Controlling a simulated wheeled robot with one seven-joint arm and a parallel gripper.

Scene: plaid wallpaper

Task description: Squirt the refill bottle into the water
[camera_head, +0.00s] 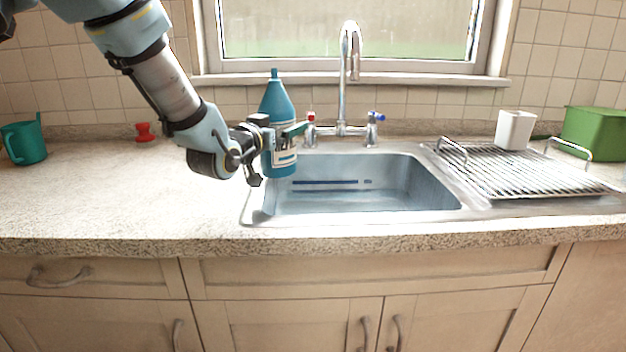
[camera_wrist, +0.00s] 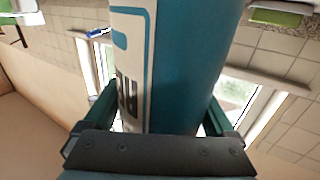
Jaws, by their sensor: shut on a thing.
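A teal refill bottle (camera_head: 277,99) with a pale label stands upright in my gripper (camera_head: 280,134), over the left end of the sink. Its narrow tip points up. The bottle also fills the middle of the wrist view (camera_wrist: 185,65), between the two dark green fingers of my gripper (camera_wrist: 165,118). The fingers are shut on its sides. The sink basin (camera_head: 420,185) lies below and to the right of the bottle and looks bluish inside, as if holding water. A dark blue strip (camera_head: 330,183) shows in the basin; I cannot tell what it is.
A chrome faucet (camera_head: 350,60) with red and blue taps stands behind the sink. A wire rack (camera_head: 520,175), a white cup (camera_head: 515,130) and a green box (camera_head: 595,132) are on the right. A teal mug (camera_head: 25,143) and a red object (camera_head: 144,132) stand left. The front-left counter is clear.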

